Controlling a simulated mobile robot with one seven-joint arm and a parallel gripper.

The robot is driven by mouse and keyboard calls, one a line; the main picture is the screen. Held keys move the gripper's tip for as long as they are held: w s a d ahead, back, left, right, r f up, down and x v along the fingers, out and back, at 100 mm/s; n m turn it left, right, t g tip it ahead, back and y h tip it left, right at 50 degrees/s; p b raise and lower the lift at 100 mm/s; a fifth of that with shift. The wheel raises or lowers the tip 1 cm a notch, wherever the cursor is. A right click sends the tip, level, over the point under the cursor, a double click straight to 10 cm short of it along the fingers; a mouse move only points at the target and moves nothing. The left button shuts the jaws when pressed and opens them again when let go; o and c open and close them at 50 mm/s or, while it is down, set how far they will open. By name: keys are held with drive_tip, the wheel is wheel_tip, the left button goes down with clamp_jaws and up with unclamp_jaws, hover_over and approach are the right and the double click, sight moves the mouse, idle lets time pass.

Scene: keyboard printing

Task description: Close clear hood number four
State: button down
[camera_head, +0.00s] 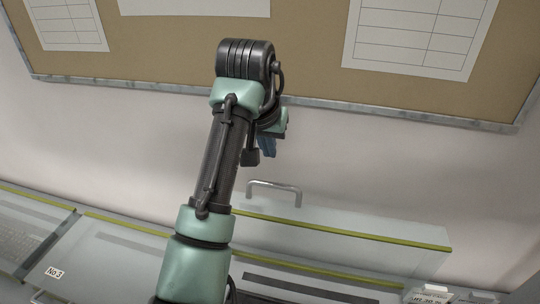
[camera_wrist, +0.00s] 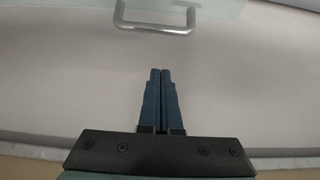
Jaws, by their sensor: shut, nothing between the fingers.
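A clear hood (camera_head: 340,228) with a grey bar handle (camera_head: 274,187) is right of my arm in the head view. Its panel seems raised, with the handle at its upper edge. No number shows on it; it stands right of the hood labelled "No 3", so it appears to be number four. My gripper (camera_head: 266,148), with blue fingers, is above the handle in the head view and apart from it. In the wrist view my gripper (camera_wrist: 160,72) is shut and empty, and the handle (camera_wrist: 155,27) lies beyond the fingertips. My arm hides the hood's left part.
The hood labelled "No 3" (camera_head: 110,262) is at the left and looks flat. A pinboard (camera_head: 190,50) with papers hangs on the wall behind my arm. Small labels (camera_head: 432,293) stand at the lower right. The wall between pinboard and hoods is bare.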

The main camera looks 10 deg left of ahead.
drive_tip(key=p+x, duration=0.3)
drive_tip(key=x, duration=0.5)
drive_tip(key=shift+w+f, duration=0.15)
drive_tip(key=shift+f, duration=0.2)
drive_tip(key=s+p, duration=0.3)
drive_tip(key=shift+s+r, duration=0.25)
drive_tip(key=shift+s, duration=0.1)
